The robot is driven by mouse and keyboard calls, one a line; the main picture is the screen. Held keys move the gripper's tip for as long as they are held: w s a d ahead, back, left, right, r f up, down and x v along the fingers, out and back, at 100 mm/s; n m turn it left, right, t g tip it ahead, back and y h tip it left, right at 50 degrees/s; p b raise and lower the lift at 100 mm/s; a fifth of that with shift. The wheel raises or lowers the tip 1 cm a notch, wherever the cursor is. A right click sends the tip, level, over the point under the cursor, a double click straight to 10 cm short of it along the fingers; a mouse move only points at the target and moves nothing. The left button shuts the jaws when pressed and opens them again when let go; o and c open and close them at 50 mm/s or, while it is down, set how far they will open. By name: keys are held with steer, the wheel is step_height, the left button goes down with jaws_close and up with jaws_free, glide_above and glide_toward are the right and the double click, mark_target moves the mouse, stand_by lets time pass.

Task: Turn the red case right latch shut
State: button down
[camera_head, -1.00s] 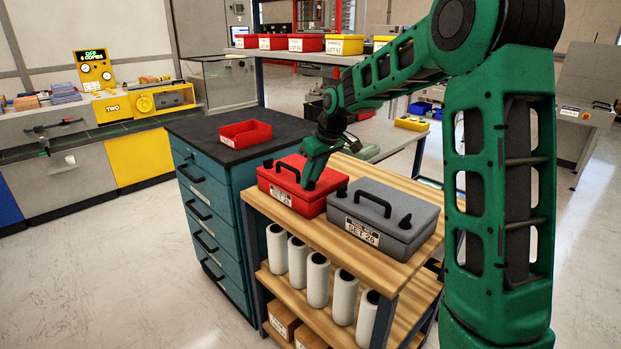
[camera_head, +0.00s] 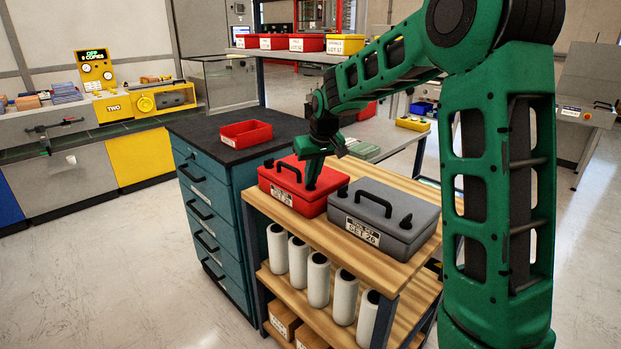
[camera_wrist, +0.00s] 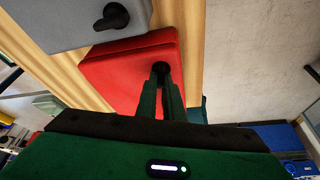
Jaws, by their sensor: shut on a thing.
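The red case (camera_head: 309,205) lies closed on the wooden top of a cart, with a black handle and a white label on its front. It also shows in the wrist view (camera_wrist: 115,80). My gripper (camera_head: 312,183) reaches down to the right end of the case's front edge. In the wrist view my gripper (camera_wrist: 160,72) has its two green fingers close together on the black right latch (camera_wrist: 161,67). The fingers cover much of the latch, so its exact turn is hard to tell. The case's left latch (camera_head: 268,163) is a small black knob.
A grey case (camera_head: 400,232) with a black handle and knobs stands close to the right of the red case. A red open bin (camera_head: 246,133) sits on the dark cabinet top at the left. White rolls (camera_head: 318,280) stand on the shelf below.

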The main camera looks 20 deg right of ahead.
steer(key=m, duration=0.1)
steer(key=m+h, duration=0.1)
steer(key=m, duration=0.1)
steer(key=shift+a+m, duration=0.2)
steer(key=shift+m, duration=0.1)
steer(key=m+g+h, duration=0.1)
steer(key=m, duration=0.2)
steer(key=shift+a+m+h, duration=0.15)
steer(key=shift+m+h, duration=0.15)
steer(key=shift+h, duration=0.1)
steer(key=m, duration=0.3)
steer(key=shift+w+a+f+m+g+h, duration=0.1)
steer(key=shift+m+g+h, duration=0.2)
steer(key=shift+g+h, duration=0.1)
steer(key=shift+w+m+g+h, duration=0.1)
steer(key=shift+m+g+h, duration=0.3)
steer(key=shift+m, duration=1)
steer(key=c, duration=1.9)
jaws_free()
steer(key=shift+o, duration=0.2)
